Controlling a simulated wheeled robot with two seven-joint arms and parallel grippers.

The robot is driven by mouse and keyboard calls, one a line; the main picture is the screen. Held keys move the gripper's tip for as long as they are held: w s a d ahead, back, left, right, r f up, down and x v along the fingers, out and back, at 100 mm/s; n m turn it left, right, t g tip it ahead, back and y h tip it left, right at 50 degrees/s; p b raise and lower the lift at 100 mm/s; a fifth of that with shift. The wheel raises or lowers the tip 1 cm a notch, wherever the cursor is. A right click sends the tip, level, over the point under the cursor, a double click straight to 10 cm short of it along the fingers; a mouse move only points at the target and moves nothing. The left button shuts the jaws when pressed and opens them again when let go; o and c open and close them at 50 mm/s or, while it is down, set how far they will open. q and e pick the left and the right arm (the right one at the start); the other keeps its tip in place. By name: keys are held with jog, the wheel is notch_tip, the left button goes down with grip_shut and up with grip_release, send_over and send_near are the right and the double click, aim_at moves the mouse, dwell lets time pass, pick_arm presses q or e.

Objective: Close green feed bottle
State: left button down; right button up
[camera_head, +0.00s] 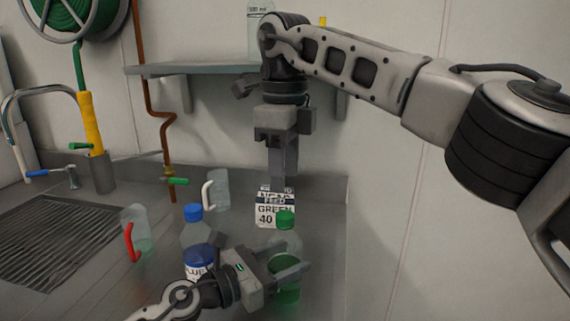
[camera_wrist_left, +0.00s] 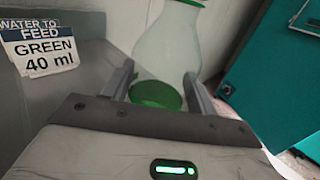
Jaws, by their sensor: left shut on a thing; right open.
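The green feed bottle (camera_head: 289,248) is clear, with green liquid at the bottom. A green cap (camera_head: 285,219) sits on its neck; whether it is screwed tight cannot be told. My left gripper (camera_head: 293,272) is shut around the bottle's body from the left. In the left wrist view the bottle (camera_wrist_left: 172,50) stands between the two fingers, with the cap's green edge (camera_wrist_left: 194,3) at the top border. My right gripper (camera_head: 284,184) points down, open and empty, above and behind the cap, in front of the wall.
A "GREEN 40 ml" card (camera_head: 268,206) stands behind the bottle. A blue-capped bottle (camera_head: 197,238), a red-handled jug (camera_head: 137,228) and a white-handled jug (camera_head: 219,190) stand to the left. A sink grate (camera_head: 55,240) lies far left; a shelf (camera_head: 195,69) is above.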

aim_at(285, 214)
jog(key=shift+r+n, duration=0.35)
jog(key=shift+n, duration=0.65)
jog(key=shift+f, duration=4.05)
jog(key=c, duration=1)
grip_shut()
jog(key=o, duration=1.1)
grip_release()
